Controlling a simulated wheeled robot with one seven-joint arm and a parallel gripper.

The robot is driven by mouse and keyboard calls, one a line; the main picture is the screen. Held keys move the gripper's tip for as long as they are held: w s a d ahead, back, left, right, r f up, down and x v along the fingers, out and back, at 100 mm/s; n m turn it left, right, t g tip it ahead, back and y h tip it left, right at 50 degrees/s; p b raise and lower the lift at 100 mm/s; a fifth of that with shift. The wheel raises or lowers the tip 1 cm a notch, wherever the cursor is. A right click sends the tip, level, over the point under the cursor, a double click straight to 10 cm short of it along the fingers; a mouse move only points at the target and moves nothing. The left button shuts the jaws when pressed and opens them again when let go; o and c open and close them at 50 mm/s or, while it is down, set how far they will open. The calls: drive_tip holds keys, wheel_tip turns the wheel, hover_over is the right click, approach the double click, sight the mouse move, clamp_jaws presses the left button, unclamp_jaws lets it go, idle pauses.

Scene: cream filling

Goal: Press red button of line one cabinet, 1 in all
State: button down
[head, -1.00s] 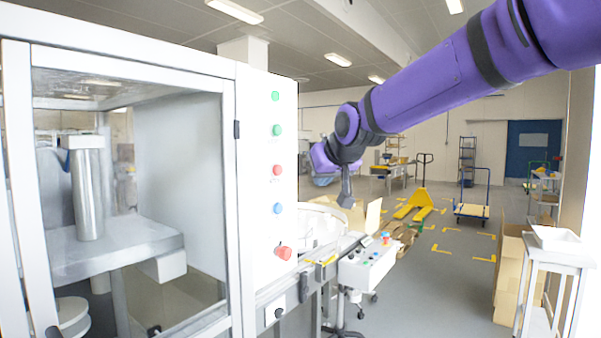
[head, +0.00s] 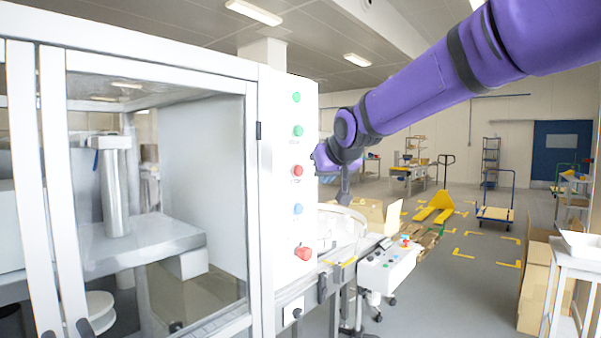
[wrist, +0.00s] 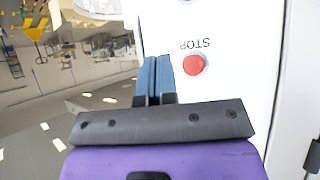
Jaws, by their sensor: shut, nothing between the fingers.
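The white line cabinet panel (head: 278,225) stands left of centre in the head view. Its red button (head: 297,170) sits mid-column, below two green buttons and above a blue one. In the wrist view the red button (wrist: 194,65) shows beside the upside-down word STOP.
A larger red knob (head: 303,253) sits lower on the panel. A glass-doored cabinet (head: 205,120) fills the left. A control box (head: 385,268) with small buttons stands right of the panel. Open floor lies further right, with a yellow pallet jack (head: 436,207) and a cart (head: 495,213).

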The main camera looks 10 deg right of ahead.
drive_tip(key=shift+w+a, duration=0.55)
drive_tip(key=shift+w, duration=0.25)
drive_tip(key=shift+w+a, duration=0.55)
drive_tip(key=shift+w, duration=0.2)
drive_tip(key=shift+w+a, duration=0.1)
idle(0.9)
drive_tip(key=shift+w+a, duration=0.15)
drive_tip(key=shift+w, duration=0.05)
drive_tip(key=shift+w+a, duration=0.3)
drive_tip(key=shift+w, duration=0.1)
idle(1.0)
drive_tip(key=shift+s, duration=0.1)
drive_tip(key=shift+s+d, duration=0.55)
drive_tip(key=shift+s, duration=0.1)
drive_tip(key=shift+s+d, duration=0.75)
drive_tip(key=shift+s, duration=0.25)
drive_tip(key=shift+s+d, duration=0.7)
drive_tip(key=shift+s, duration=0.3)
